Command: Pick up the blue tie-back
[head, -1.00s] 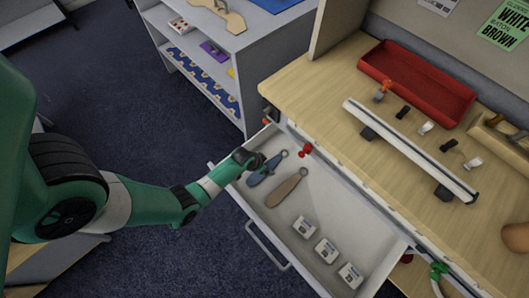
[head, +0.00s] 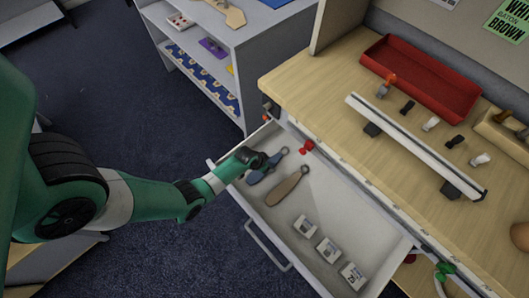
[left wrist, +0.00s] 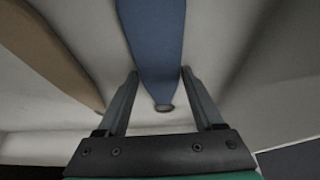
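The blue tie-back (head: 268,168) lies on the floor of the open white drawer (head: 345,208), near its left end. My left gripper (head: 256,163) is inside the drawer at the tie-back's near end and covers part of it. In the left wrist view, the tie-back (left wrist: 156,40) runs between the two fingers of my left gripper (left wrist: 160,78). The fingers are open, one on each side of its narrow end with a small ring, with gaps visible. A tan tie-back (head: 288,186) lies beside it on the right. My right gripper is not in view.
Several small white boxes (head: 327,250) lie toward the drawer's right end. A red pin-like object (head: 306,146) is at the drawer's back edge. The desk above holds a red tray (head: 418,78) and a long white rail (head: 412,143). The drawer's middle is clear.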

